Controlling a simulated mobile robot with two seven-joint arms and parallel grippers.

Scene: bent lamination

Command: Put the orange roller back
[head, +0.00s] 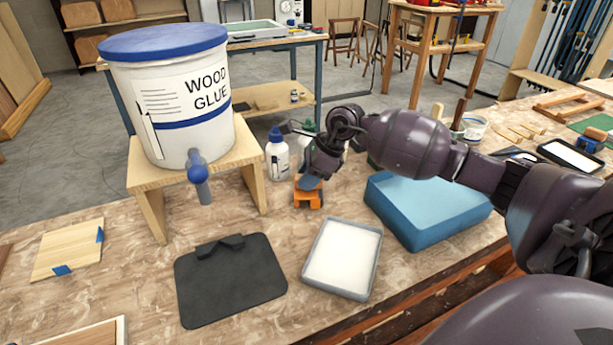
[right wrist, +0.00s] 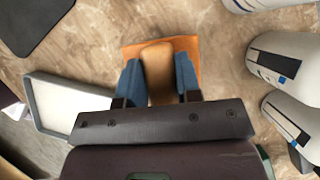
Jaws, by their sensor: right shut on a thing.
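The orange roller (head: 308,198) is on the worktop in the head view, beside the white glue bottle. In the right wrist view its tan handle (right wrist: 158,72) stands between my blue fingertips, with an orange part (right wrist: 188,45) behind it. My right gripper (head: 311,182) is shut on the handle, directly above the orange part. The fingers hide much of the roller, and I cannot tell whether it touches the worktop or sits in a holder. My left gripper is not in view.
A grey tray (head: 337,294) of white glue lies in front, with a black mat (head: 230,283) to its left. A blue block (head: 425,215) is on the right. Bottles (head: 277,158) stand close behind the roller. A wood glue bucket (head: 170,100) sits on a wooden stand (head: 148,195).

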